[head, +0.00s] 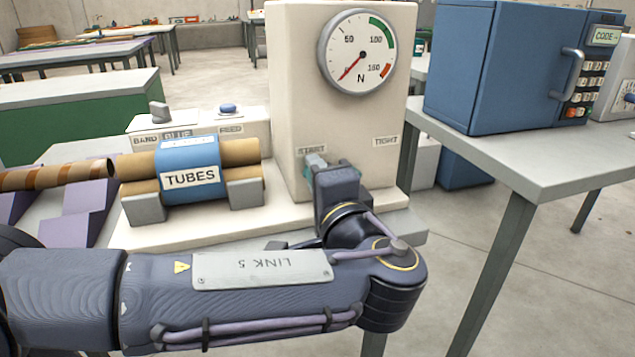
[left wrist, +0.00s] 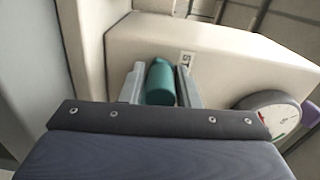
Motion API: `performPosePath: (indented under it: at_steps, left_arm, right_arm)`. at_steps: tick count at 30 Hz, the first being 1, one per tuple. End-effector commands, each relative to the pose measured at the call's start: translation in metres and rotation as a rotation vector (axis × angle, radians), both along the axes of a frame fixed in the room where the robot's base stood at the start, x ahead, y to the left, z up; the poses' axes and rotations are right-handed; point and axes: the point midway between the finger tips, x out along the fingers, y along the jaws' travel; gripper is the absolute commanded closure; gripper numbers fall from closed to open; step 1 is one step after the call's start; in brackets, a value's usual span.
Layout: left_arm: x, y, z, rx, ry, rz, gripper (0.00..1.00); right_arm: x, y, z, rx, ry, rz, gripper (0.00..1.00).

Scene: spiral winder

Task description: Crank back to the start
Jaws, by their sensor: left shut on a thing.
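The winder (head: 285,40) is a cream housing with a round force gauge (head: 357,52) marked N. Its red needle points to the lower left. A START label (head: 311,150) is at the left of the front face and a TIGHT label (head: 386,141) at the right. My left gripper (head: 316,163) is at the front face, just below START. In the left wrist view the left gripper (left wrist: 160,88) has a teal crank handle (left wrist: 160,80) between its fingers. The head view mostly hides the handle behind my wrist. My right gripper is not in view.
A blue band labelled TUBES (head: 188,168) holds cardboard tubes left of my wrist. A switch box (head: 200,128) with BAND BLUE and FEED labels stands behind them. A striped tube (head: 60,177) lies at far left. A blue cabinet (head: 500,70) stands on the right table (head: 540,165).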

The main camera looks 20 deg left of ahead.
Motion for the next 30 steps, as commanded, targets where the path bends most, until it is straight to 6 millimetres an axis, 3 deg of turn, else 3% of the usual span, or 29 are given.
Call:
performPosePath:
  at_steps: [10, 11, 14, 23, 30]
  left_arm:
    - [0.000, -0.004, 0.006, -0.009, -0.017, -0.013, 1.00]
    - [0.000, -0.004, 0.006, -0.009, -0.017, -0.013, 0.68]
    - [0.000, -0.003, 0.005, -0.008, -0.013, -0.011, 0.56]
    - [-0.001, -0.003, 0.003, -0.003, -0.008, -0.006, 0.56]
    - [-0.029, -0.023, 0.005, -0.002, -0.008, -0.011, 0.56]
  right_arm:
    - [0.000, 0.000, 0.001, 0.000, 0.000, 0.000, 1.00]
    - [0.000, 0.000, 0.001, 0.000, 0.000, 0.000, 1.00]
    - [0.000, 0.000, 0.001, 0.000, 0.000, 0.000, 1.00]
    - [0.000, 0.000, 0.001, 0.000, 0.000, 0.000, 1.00]
    - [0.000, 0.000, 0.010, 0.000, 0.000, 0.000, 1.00]
